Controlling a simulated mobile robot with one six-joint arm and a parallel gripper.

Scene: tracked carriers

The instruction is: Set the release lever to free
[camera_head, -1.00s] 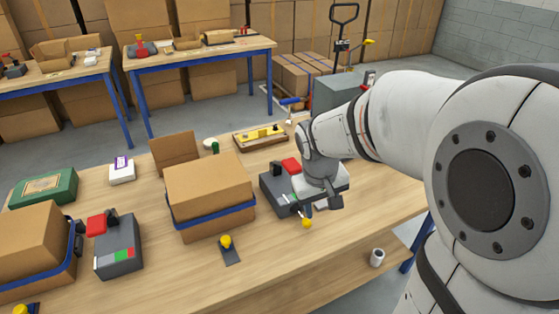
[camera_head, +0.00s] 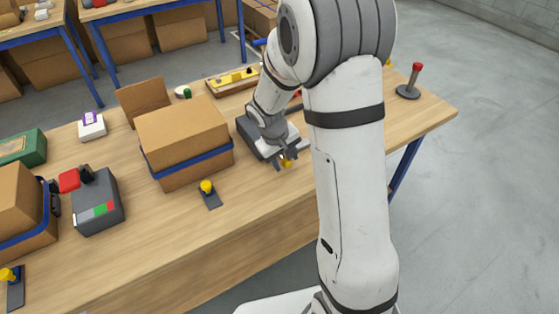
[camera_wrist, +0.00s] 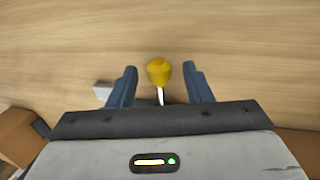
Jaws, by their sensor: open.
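My gripper (camera_head: 283,156) is open over the front part of the table. A lever with a yellow knob (camera_head: 286,163) shows at its fingertips in the head view. In the wrist view the yellow knob (camera_wrist: 159,72) and its thin pale stem stand between the two open blue-grey fingers (camera_wrist: 160,86), with a gap on each side. A dark grey box (camera_head: 249,133) is behind my gripper, partly hidden by my arm. I cannot tell which way the lever is set; its base is hidden.
A carton with a blue band (camera_head: 187,170) stands left of my gripper, with another yellow-knobbed lever (camera_head: 207,187) before it. A red-knobbed lever (camera_head: 416,68) stands at the far right.

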